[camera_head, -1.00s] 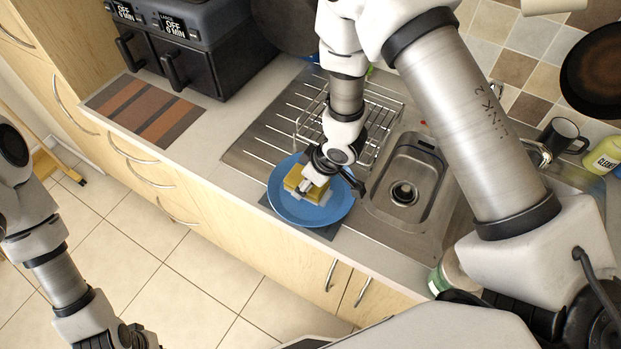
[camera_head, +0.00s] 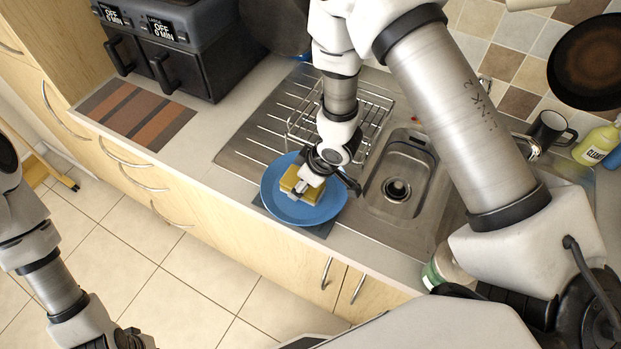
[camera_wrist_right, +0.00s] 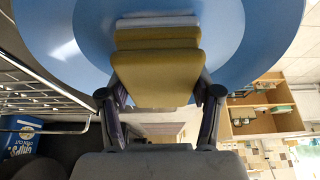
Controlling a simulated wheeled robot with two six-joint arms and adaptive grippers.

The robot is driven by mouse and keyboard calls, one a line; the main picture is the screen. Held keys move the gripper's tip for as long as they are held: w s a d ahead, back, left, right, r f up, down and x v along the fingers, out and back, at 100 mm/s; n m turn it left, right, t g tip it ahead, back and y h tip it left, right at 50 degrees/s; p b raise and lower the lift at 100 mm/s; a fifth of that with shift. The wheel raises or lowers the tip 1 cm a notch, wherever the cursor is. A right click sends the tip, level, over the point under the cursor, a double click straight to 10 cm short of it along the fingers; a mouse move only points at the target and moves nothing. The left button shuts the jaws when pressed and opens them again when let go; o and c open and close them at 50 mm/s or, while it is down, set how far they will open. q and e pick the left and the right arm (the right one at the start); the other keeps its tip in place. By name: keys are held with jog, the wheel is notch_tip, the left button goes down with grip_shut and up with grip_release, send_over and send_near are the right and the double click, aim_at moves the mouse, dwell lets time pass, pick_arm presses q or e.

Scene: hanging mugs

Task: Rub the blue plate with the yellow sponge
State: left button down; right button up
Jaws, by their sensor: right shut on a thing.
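The blue plate (camera_head: 283,206) lies near the counter's front edge, left of the sink, on a dark mat. The yellow sponge (camera_head: 289,180) is over the plate's middle, with a pale layer on its plate side. My right gripper (camera_head: 308,188) is shut on the sponge from above. In the right wrist view the sponge (camera_wrist_right: 155,75) sits between the two fingers of my right gripper (camera_wrist_right: 158,95), against or very close to the plate (camera_wrist_right: 240,40); I cannot tell if it touches. My left gripper (camera_head: 130,340) is at the bottom left edge over the floor, partly cut off.
A wire rack (camera_head: 372,118) stands on the drainer behind the plate. The sink (camera_head: 400,180) is to the right. A dark mug (camera_head: 550,130) and a cleaner bottle (camera_head: 597,145) stand at the far right. A black appliance (camera_head: 185,45) and a striped mat (camera_head: 135,112) are left.

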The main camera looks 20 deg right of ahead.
jog(key=shift+w+a, duration=0.25)
jog(key=shift+w, duration=0.1)
jog(key=shift+s+d+f+b, duration=0.3)
jog(key=shift+s+d+b, duration=0.5)
jog(key=shift+s+b, duration=0.25)
jog(key=shift+s+d+r, duration=0.1)
jog(key=shift+s+d, duration=0.05)
jog(key=shift+s, duration=0.15)
jog(key=shift+r, duration=0.1)
jog(key=shift+d+r+p, duration=0.1)
jog(key=shift+r+p, duration=0.65)
